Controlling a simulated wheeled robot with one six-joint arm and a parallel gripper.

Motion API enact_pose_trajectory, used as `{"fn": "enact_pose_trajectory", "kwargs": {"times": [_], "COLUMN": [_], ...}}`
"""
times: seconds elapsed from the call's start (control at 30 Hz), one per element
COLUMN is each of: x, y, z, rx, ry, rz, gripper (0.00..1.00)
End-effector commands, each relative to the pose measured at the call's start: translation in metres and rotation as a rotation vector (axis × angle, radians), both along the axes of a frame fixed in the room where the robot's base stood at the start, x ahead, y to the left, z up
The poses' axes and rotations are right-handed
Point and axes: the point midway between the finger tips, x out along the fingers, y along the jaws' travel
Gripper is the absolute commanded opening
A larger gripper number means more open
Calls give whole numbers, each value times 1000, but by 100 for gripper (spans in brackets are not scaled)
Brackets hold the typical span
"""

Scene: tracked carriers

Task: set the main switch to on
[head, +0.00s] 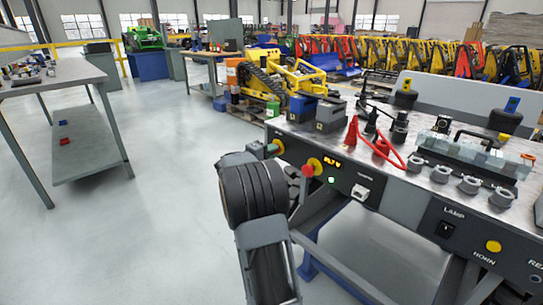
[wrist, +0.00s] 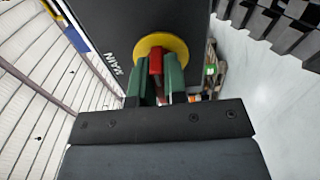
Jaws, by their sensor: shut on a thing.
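The main switch is a red handle (wrist: 156,64) on a round yellow plate (wrist: 172,44), on a dark panel marked MAIN in the wrist view. My gripper (wrist: 160,82) has green fingers, one on each side of the red handle, and is shut on it. In the head view my gripper (head: 268,149) reaches the yellow plate (head: 279,146) at the left end of the console; the handle itself is hidden there.
A grey workbench (head: 70,76) stands left, with open floor between.

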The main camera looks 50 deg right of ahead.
Motion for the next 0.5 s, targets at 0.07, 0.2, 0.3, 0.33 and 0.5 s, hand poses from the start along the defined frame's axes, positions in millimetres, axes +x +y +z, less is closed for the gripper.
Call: {"fn": "enact_pose_trajectory", "kwargs": {"times": [0.07, 0.2, 0.3, 0.33, 0.5], "x": [0, 0, 0, 0, 0], "y": [0, 0, 0, 0, 0], "z": [-1, 0, 0, 0, 0], "rx": [1, 1, 1, 1, 1], "ry": [-3, -4, -3, -3, -3], "rz": [-1, -1, -1, -1, -1], "gripper": [0, 0, 0, 0, 23]}}
